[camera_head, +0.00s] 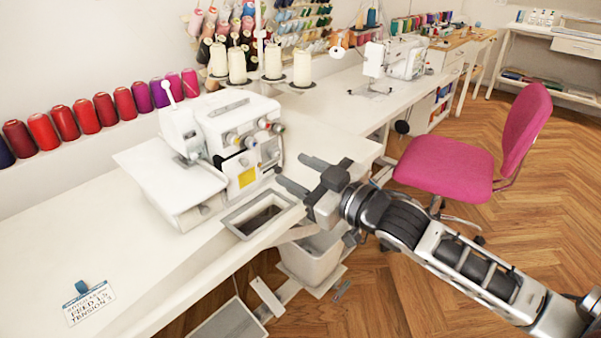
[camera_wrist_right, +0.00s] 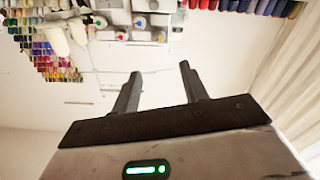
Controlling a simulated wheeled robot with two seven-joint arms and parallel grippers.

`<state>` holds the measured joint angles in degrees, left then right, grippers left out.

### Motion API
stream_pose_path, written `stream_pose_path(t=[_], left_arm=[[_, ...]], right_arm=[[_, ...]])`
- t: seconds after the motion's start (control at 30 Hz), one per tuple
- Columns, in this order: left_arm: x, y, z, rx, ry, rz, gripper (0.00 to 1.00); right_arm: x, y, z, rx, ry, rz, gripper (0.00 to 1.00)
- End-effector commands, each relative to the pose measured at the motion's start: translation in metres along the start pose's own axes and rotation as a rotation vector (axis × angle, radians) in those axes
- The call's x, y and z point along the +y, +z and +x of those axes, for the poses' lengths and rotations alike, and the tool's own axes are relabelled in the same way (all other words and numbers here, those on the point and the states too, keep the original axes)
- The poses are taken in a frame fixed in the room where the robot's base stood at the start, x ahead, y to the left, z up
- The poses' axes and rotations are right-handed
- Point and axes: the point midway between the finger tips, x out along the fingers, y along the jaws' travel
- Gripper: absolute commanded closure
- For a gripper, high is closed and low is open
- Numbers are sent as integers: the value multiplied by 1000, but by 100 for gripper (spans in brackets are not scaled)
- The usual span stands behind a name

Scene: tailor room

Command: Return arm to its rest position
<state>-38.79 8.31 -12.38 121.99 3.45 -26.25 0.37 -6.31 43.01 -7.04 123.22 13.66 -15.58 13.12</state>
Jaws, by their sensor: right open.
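My right arm comes in from the lower right in the head view. Its gripper (camera_head: 303,174) is open and empty, above the table edge just right of the overlock machine. The two fingers are apart, pointing left. In the right wrist view the open gripper (camera_wrist_right: 158,85) shows two dark fingers with nothing between them. The white overlock sewing machine (camera_head: 226,117) stands on the white table (camera_head: 150,245), close to the fingers but apart from them. My left gripper is not in view.
A rectangular tray opening (camera_head: 237,227) sits at the table edge below the gripper. A white bin (camera_head: 312,262) stands beneath. A pink chair (camera_head: 450,165) is to the right. A tag (camera_head: 90,302) lies at the table's front left.

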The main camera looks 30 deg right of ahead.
Motion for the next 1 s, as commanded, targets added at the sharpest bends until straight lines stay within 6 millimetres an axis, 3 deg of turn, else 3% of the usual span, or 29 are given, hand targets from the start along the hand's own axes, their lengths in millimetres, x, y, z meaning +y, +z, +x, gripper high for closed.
stream_pose_path(t=[0.37, 0.47, 0.57, 0.8, 1.0], left_arm=[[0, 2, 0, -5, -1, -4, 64], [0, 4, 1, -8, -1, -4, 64], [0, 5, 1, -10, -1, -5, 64], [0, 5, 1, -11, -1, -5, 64], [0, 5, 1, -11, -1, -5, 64]], right_arm=[[0, 0, 0, -1, 0, 0, 56], [-6, 10, -2, -20, 0, 17, 56], [-29, 42, -11, -87, 0, 66, 56], [-130, 145, -72, -371, -1, 252, 56], [-196, 186, -121, -552, -3, 354, 56]])
